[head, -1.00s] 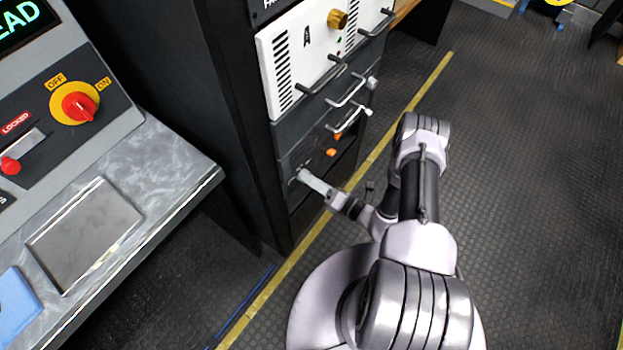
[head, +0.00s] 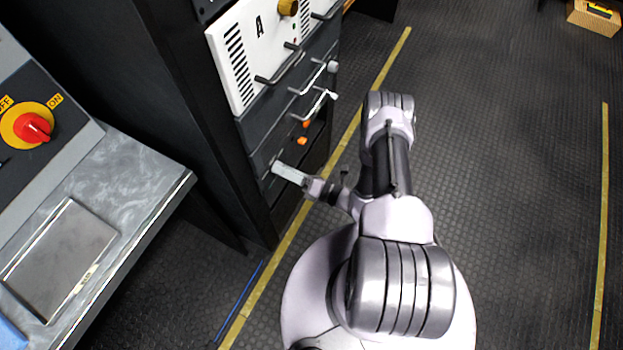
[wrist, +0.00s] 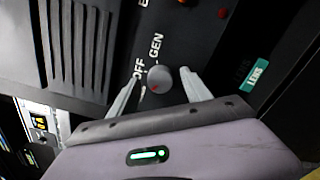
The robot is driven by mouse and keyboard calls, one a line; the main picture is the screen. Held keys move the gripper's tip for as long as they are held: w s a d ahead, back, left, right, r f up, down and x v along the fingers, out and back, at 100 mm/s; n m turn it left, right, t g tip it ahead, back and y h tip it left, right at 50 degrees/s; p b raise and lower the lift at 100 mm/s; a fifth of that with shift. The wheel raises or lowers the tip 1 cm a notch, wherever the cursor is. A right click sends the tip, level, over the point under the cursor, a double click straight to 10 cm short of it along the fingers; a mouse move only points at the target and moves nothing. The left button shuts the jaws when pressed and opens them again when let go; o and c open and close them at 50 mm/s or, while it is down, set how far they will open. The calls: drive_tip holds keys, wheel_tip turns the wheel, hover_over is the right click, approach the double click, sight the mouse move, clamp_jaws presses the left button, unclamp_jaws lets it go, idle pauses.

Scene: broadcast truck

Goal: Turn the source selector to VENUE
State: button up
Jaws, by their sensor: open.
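In the wrist view a small round grey knob (wrist: 159,78) with a red mark sits on a dark panel, beside the white words OFF and GEN. It appears to be the source selector; I cannot read VENUE. My gripper (wrist: 158,84) is open, with one pale finger on each side of the knob. I cannot tell whether either finger touches it. In the head view my gripper (head: 275,164) is at the lower front of the black rack (head: 186,110), and the knob is hidden there.
In the wrist view a second grey knob (wrist: 187,2), a red light (wrist: 222,13) and a green label (wrist: 255,75) are nearby. In the head view, rack handles (head: 309,104) jut out above my gripper.

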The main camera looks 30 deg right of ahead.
drive_tip(key=p+v, duration=0.3)
drive_tip(key=v, duration=1.4)
drive_tip(key=shift+s+p, duration=0.15)
drive_tip(key=shift+p, duration=0.2)
drive_tip(key=shift+d, duration=0.1)
